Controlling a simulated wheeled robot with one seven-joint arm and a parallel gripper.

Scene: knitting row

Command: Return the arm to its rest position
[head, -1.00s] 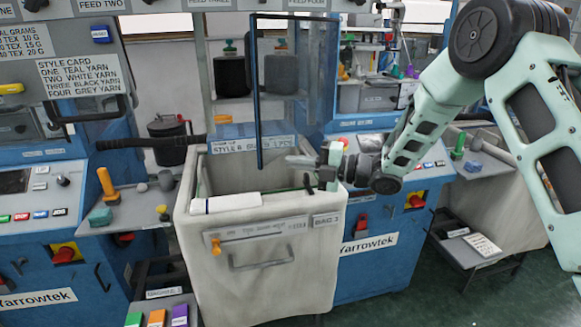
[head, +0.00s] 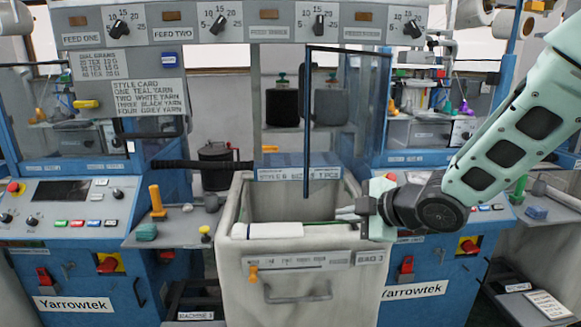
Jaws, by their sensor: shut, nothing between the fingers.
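My arm comes in from the upper right of the head view. My gripper (head: 346,212) is at its lower left end, pointing left over the right part of the open grey bin (head: 300,268). The fingers look close together with nothing between them. They are at about the height of the bin's rim. Whether the gripper touches the rim cannot be told. The wrist hides part of the bin's right edge and of the machine behind it.
A white block (head: 268,230) lies on the bin's front rim. Blue machines with control panels (head: 72,205) flank the bin. A shelf (head: 175,228) with small tools is at left.

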